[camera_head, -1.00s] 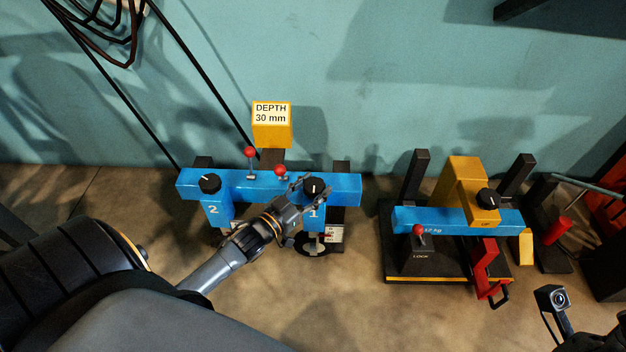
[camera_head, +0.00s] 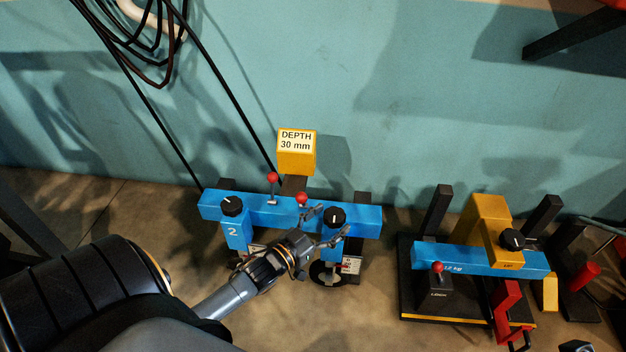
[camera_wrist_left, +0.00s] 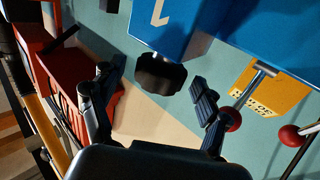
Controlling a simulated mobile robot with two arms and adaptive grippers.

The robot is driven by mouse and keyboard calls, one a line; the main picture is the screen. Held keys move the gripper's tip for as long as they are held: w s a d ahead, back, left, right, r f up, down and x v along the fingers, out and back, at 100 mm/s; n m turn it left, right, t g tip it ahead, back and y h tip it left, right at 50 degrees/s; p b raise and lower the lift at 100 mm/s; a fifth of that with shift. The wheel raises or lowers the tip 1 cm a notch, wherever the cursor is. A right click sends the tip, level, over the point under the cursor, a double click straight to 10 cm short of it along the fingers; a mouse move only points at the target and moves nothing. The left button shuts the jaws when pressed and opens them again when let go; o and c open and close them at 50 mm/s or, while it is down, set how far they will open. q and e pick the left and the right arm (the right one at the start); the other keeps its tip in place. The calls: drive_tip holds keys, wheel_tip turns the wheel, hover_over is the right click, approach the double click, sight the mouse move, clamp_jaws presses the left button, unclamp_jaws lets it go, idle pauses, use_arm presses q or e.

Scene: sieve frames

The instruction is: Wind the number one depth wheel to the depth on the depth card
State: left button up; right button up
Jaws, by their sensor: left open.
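The number one depth wheel (camera_head: 334,217) is a black knob with a white mark on the blue beam (camera_head: 282,213). In the head view its mark points roughly straight up. My left gripper (camera_head: 330,224) is open at this wheel, its fingers on either side. In the left wrist view the wheel (camera_wrist_left: 160,73) shows beyond and between the open fingers (camera_wrist_left: 150,102); contact cannot be told. The depth card (camera_head: 296,141) reads "DEPTH 30 mm" on a yellow block behind the beam. The number 1 label and part of the post are hidden by my gripper in the head view.
The number two wheel (camera_head: 232,205) is at the beam's left. Two red-knobbed levers (camera_head: 272,177) stand between the wheels, close to my fingers. Another blue and yellow fixture (camera_head: 480,257) stands at the right. A red bin (camera_wrist_left: 65,80) shows in the left wrist view.

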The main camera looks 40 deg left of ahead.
use_arm(q)
drive_tip(key=s+a, duration=0.1)
drive_tip(key=s, duration=0.9)
drive_tip(key=shift+s+a, duration=0.15)
drive_tip(key=shift+s, duration=0.05)
